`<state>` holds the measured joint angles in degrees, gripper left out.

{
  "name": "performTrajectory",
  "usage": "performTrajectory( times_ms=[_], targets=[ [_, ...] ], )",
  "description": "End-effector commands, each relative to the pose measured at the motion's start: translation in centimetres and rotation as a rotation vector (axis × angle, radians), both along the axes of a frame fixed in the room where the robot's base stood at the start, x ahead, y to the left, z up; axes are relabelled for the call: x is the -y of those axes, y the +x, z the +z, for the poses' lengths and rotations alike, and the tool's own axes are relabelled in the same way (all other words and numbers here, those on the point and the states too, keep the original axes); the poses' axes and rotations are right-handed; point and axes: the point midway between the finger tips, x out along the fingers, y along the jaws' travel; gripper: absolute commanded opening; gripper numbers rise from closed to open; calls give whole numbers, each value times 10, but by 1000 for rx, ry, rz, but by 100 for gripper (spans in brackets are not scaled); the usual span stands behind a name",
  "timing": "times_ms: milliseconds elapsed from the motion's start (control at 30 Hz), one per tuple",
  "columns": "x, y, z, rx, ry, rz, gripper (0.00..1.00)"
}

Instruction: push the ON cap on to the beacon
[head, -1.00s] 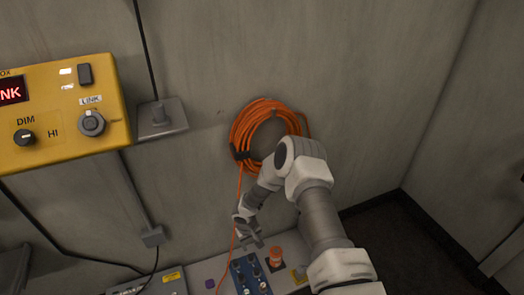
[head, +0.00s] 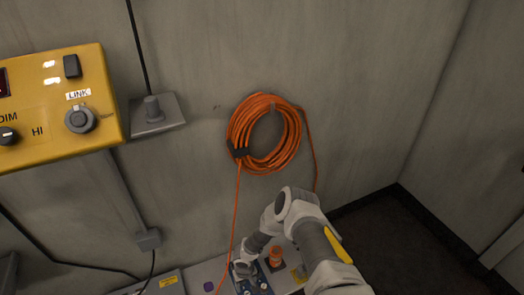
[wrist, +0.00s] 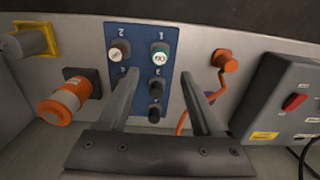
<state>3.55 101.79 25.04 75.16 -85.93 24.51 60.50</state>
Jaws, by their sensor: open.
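In the wrist view a blue panel (wrist: 139,72) holds two round caps in its top row.
An orange plug (wrist: 226,62) with an orange cable is right of the panel. A grey box with a red switch (wrist: 293,102) stands further right. A grey cylinder on a yellow base (wrist: 35,41) is at far left. An orange cable coil (head: 265,134) hangs on the wall.

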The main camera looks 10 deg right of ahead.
Motion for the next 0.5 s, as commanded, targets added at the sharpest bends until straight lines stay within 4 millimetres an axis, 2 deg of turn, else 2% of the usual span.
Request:
performTrajectory(
  times_ms=[267,500],
  targets=[
    [0,0,-11,-1,0,0,66],
    [0,0,-40,0,0,-1,66]
  ],
)
